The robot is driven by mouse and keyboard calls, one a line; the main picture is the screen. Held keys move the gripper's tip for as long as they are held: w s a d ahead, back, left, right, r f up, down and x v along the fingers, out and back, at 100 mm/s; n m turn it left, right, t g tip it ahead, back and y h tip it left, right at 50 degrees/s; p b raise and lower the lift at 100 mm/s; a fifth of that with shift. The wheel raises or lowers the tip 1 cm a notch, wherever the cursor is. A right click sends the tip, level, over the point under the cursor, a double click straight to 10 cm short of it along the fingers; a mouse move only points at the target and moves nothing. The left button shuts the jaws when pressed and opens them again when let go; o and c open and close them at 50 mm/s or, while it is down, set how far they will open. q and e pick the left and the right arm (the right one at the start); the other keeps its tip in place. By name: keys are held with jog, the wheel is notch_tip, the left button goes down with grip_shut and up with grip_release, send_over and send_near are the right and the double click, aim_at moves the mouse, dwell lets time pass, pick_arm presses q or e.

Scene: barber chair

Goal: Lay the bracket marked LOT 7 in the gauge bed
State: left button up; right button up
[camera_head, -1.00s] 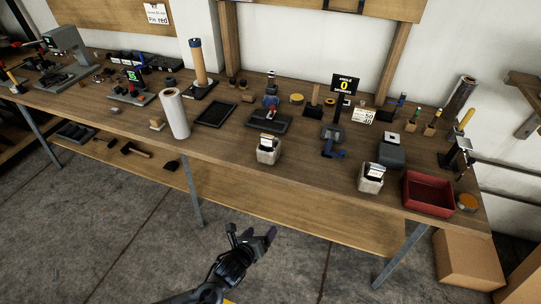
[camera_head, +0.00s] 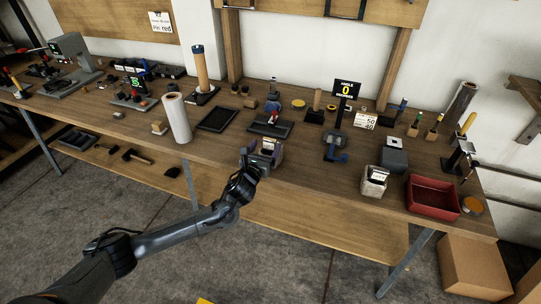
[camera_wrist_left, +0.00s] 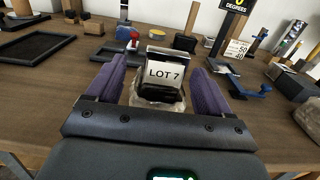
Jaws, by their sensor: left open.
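A dark bracket with a white LOT 7 label (camera_wrist_left: 165,75) stands in a pale, rough holder (camera_wrist_left: 157,102) at the bench's front edge. In the head view the holder (camera_head: 277,157) is partly hidden by my left gripper (camera_head: 262,155). In the left wrist view the gripper is open, with one purple finger on each side of the bracket and visible gaps between. A dark fixture with a blue handle (camera_head: 336,155) stands to the right, below a sign reading angle 0 degrees (camera_head: 346,89); it looks like the gauge. My right gripper is not in view.
A second pale holder (camera_head: 374,184) with a labelled piece stands farther right, beside a red bin (camera_head: 432,197) and a grey block (camera_head: 394,158). Bare wood separates the holder and fixture.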

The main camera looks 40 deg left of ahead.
pick_arm(q)
jog(key=shift+w+f, duration=0.1)
jog(key=shift+w, duration=0.3)
jog(key=b+x, duration=0.2)
jog(key=x, duration=0.2)
jog(key=shift+w+d+f, duration=0.1)
jog(key=shift+d+f, duration=0.05)
jog(key=shift+w, duration=0.3)
jog(key=shift+s, duration=0.1)
grip_shut()
